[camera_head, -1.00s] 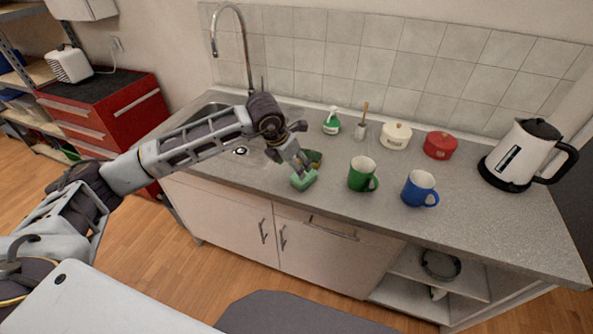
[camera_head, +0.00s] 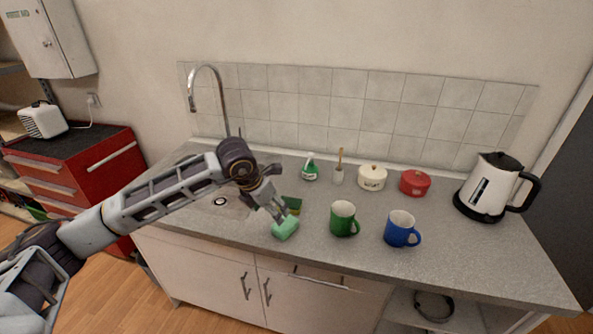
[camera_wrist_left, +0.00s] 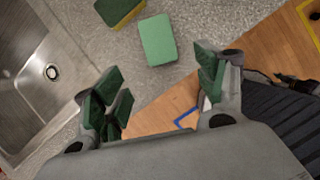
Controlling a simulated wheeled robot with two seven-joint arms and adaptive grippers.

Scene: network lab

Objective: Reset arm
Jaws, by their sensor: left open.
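My left gripper (camera_head: 276,211) reaches over the counter in the head view, just above and beside a light green block (camera_head: 286,228). In the left wrist view my left gripper (camera_wrist_left: 160,95) has its green-padded fingers spread wide with nothing between them. The light green block (camera_wrist_left: 158,40) lies on the counter beyond the fingertips, apart from them. A green and yellow sponge (camera_wrist_left: 119,10) lies next to it, and the sponge (camera_head: 292,204) is partly hidden behind the gripper in the head view. My right gripper is not in view.
A green mug (camera_head: 343,218) and a blue mug (camera_head: 401,230) stand right of the gripper. A kettle (camera_head: 489,188) stands at right. The sink (camera_wrist_left: 35,80) and tap (camera_head: 208,72) are left.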

